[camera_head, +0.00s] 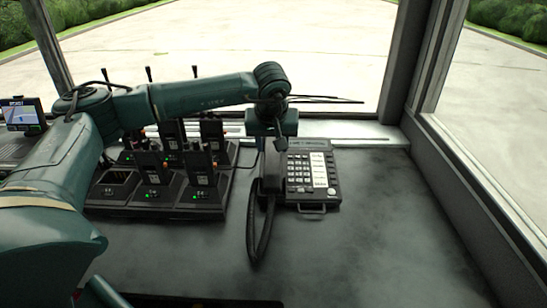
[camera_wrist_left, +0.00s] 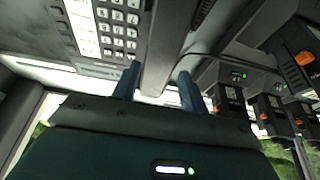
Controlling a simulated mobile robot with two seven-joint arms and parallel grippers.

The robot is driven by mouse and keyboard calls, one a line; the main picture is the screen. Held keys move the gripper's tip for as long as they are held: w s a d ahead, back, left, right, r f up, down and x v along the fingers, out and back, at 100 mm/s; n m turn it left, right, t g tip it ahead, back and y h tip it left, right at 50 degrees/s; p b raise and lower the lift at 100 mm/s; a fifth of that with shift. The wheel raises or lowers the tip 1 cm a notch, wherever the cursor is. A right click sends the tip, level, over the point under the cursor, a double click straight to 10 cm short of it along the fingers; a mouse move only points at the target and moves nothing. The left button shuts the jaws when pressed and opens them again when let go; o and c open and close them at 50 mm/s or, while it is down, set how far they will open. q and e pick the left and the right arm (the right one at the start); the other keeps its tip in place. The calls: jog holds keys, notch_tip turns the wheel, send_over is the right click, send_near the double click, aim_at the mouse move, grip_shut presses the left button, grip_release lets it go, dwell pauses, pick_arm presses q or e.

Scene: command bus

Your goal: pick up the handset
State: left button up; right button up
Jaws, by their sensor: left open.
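The black handset (camera_head: 271,172) lies on the left side of the desk phone (camera_head: 312,178), with its coiled cord (camera_head: 257,235) looping toward the front of the desk. My left gripper (camera_head: 278,143) points down at the handset's far end, and the arm partly hides that end. In the left wrist view my left gripper (camera_wrist_left: 158,84) is open, with one finger on each side of the grey-looking handset (camera_wrist_left: 170,45). I cannot tell whether the fingers touch it. The phone's keypad (camera_wrist_left: 118,22) shows beside it. My right gripper is not in view.
A charger dock (camera_head: 155,207) with several handheld radios stands left of the phone, close to the handset. A small screen (camera_head: 22,114) is at the far left. The window frame (camera_head: 425,70) rises at the right. The desk (camera_head: 360,240) is clear right and in front of the phone.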

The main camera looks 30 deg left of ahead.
aim_at(273, 152)
pick_arm(q)
jog(key=x, duration=0.5)
jog(key=shift+w+a+f, duration=0.15)
jog(key=shift+w+f, duration=0.1)
jog(key=shift+w, duration=0.1)
